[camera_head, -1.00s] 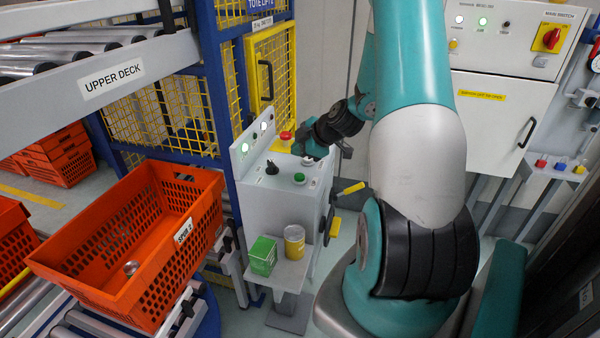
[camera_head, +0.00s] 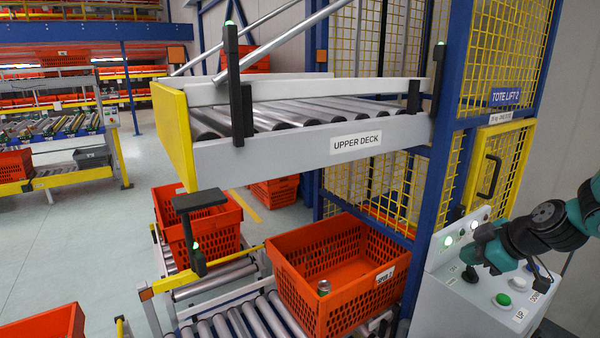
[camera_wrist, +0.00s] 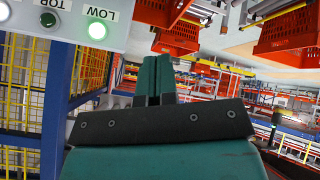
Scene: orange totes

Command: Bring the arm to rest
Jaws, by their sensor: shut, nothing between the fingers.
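My arm enters the head view from the right edge, with black and teal links. My gripper (camera_head: 474,252) is over the grey control box (camera_head: 462,312), near its upright lamp panel. In the wrist view, the two teal fingers (camera_wrist: 159,68) lie together with nothing between them, beyond a dark plate. A lit lamp marked LOW (camera_wrist: 97,30) and an unlit lamp (camera_wrist: 48,19) are at the upper left there. Whether the gripper touches the box cannot be told.
An orange tote (camera_head: 290,262) holding a small can (camera_head: 323,287) stands on the lower rollers. The grey upper deck (camera_head: 290,153) is above and behind it. Blue posts and yellow mesh (camera_head: 400,190) stand beside the box. Open floor (camera_head: 60,240) lies at left.

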